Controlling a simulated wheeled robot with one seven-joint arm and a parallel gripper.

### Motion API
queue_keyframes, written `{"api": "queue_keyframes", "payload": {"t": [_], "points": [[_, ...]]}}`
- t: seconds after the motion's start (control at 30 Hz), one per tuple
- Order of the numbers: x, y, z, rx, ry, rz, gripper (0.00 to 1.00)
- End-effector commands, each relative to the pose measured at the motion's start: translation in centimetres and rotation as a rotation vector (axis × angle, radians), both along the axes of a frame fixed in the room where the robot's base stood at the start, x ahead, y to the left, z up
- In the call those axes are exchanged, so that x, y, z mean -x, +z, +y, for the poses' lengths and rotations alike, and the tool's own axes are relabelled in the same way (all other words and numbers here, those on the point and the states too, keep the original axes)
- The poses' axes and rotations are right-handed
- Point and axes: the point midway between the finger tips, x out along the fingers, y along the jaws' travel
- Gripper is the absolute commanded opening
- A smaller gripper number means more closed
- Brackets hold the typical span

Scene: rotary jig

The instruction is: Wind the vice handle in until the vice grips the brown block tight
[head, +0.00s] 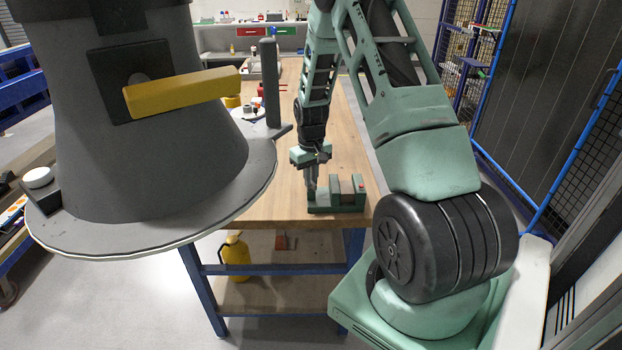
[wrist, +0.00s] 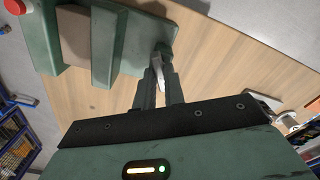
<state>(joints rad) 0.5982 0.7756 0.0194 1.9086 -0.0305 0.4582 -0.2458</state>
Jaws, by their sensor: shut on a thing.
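The green vice (head: 338,209) stands on the wooden table, near its front right edge in the head view; part of it also shows at the top left of the wrist view (wrist: 140,48). The brown block (wrist: 75,36) is upright between the two green jaws in the wrist view; it also shows in the head view (head: 347,184). I cannot tell whether both jaws press on it. The pale metal vice handle (wrist: 158,64) is at the vice's end. My gripper (wrist: 159,78) is shut on the handle, reaching down from above in the head view (head: 311,186). The fingers partly hide the handle.
The wooden table (head: 345,120) is mostly clear around the vice. A dark upright post (head: 270,82) stands on its left side. A yellow can (head: 235,255) stands on the shelf below.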

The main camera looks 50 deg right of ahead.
Motion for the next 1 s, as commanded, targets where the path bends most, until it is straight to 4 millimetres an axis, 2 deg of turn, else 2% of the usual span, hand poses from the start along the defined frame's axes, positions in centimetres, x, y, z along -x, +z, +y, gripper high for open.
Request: {"api": "queue_keyframes", "payload": {"t": [0.57,0.6,0.63,0.67,1.0], "points": [[-0.11,0.12,-0.06,0.002,-0.032,-0.003,0.0],[-0.11,0.12,-0.06,0.002,-0.032,-0.003,0.22],[-0.11,0.12,-0.05,0.002,-0.032,-0.003,0.3],[-0.1,0.11,-0.04,0.002,-0.032,-0.003,0.33],[-0.08,0.4,-0.06,0.002,-0.031,-0.003,0.33]]}}
